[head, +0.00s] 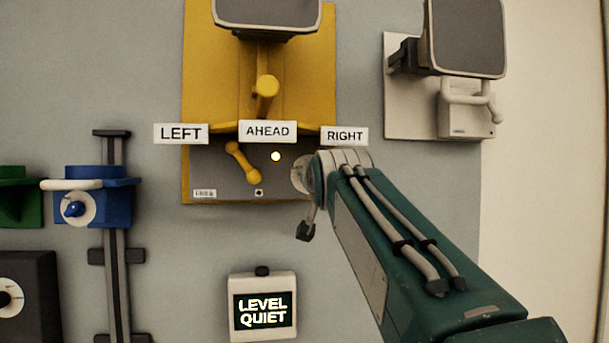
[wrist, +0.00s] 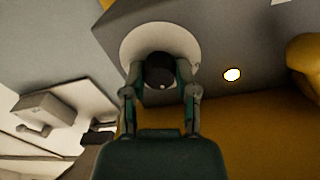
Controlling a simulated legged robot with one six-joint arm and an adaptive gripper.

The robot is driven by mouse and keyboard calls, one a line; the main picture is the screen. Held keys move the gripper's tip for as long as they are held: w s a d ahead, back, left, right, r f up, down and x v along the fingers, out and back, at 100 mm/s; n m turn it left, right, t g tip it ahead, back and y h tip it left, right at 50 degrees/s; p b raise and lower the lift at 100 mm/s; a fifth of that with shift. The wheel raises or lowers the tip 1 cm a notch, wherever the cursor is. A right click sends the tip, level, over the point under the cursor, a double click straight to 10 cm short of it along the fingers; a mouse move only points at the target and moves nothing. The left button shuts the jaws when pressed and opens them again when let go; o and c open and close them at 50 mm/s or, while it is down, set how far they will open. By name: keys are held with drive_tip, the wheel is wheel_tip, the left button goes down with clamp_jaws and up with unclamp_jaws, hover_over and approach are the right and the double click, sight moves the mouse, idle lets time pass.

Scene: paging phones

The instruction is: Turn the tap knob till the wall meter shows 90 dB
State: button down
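The knob is a dark round piece (wrist: 160,70) on a white disc (wrist: 128,48) in the wrist view. In the head view only part of the white disc (head: 299,174) shows, at the right end of the grey lower panel; the knob is hidden behind my arm. In the head view one dark fingertip (head: 305,231) shows below the disc. The wall meter (head: 263,307) is a white box with a dark screen reading "LEVEL QUIET".
The yellow phone board (head: 205,60) carries LEFT, AHEAD and RIGHT labels, a yellow lever (head: 243,162) and a lit lamp (head: 276,156). A white phone unit (head: 465,100) hangs at upper right. A blue unit (head: 88,195) on a rail stands left. The wall around the meter is clear.

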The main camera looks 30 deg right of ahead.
drive_tip(key=shift+n, duration=0.5)
drive_tip(key=n, duration=0.5)
drive_tip(key=shift+f+n, duration=0.1)
drive_tip(key=shift+n, duration=0.2)
drive_tip(key=n, duration=0.5)
drive_tip(key=shift+w+f+n, duration=0.1)
drive_tip(key=shift+f+n, duration=0.05)
drive_tip(key=shift+n, duration=0.15)
drive_tip(key=shift+c, duration=1.9)
unclamp_jaws()
drive_tip(key=shift+a, duration=0.1)
